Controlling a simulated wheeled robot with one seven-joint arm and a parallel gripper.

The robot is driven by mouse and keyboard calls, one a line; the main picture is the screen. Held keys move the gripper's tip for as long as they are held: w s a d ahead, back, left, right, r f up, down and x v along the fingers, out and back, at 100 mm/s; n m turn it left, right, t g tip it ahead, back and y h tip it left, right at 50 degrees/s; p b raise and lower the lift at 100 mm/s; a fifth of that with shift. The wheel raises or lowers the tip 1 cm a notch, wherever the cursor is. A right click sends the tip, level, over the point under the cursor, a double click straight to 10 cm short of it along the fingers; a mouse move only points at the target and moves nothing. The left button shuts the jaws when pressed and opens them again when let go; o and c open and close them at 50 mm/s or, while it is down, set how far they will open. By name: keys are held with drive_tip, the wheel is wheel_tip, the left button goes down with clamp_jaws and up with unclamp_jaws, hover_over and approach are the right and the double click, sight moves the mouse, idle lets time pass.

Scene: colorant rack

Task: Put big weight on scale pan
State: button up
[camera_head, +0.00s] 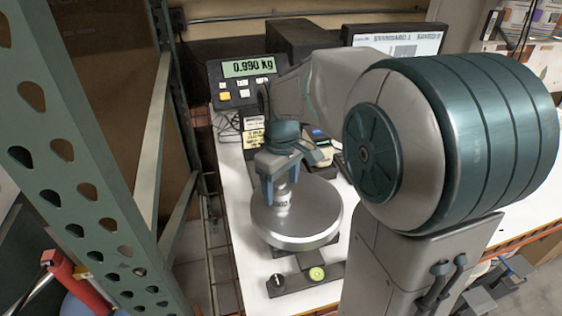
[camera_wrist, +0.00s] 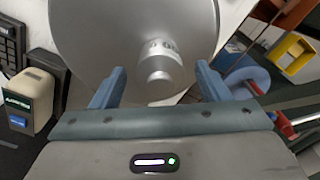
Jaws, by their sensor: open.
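The big weight (camera_head: 281,201) is a silver metal cylinder with a knob-like top, standing on the round scale pan (camera_head: 318,218), left of the pan's middle. My gripper (camera_head: 280,180) is above the pan at the weight, partly hiding its top in the head view. In the wrist view, the weight (camera_wrist: 160,68) lies between the two blue fingers of my gripper (camera_wrist: 158,86), with a gap on each side. The fingers are open. The pan (camera_wrist: 90,35) fills the upper middle of the wrist view. The scale display (camera_head: 248,68) reads 0.990 kg.
A green perforated rack post (camera_head: 75,170) stands at the left. The white table (camera_head: 236,185) carries the scale, and a black level bar (camera_head: 305,280) lies in front of the pan. Small devices stand behind the pan. My arm hides much of the table's right side.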

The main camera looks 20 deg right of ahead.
sight(282, 184)
wheel_tip(282, 184, up, 8)
drive_tip(key=shift+f, duration=0.1)
drive_tip(key=shift+r, duration=0.3)
drive_tip(key=shift+s, duration=0.35)
drive_tip(key=s+f+m+t, duration=0.1)
drive_tip(key=s+f+m, duration=0.2)
drive_tip(key=s, duration=0.4)
drive_tip(key=s+f+m+t, duration=0.2)
drive_tip(key=s+f+m, duration=0.1)
drive_tip(key=s, duration=0.3)
drive_tip(key=shift+s+d+f+m, duration=0.3)
drive_tip(key=shift+s+f+m, duration=0.1)
drive_tip(key=shift+f, duration=0.35)
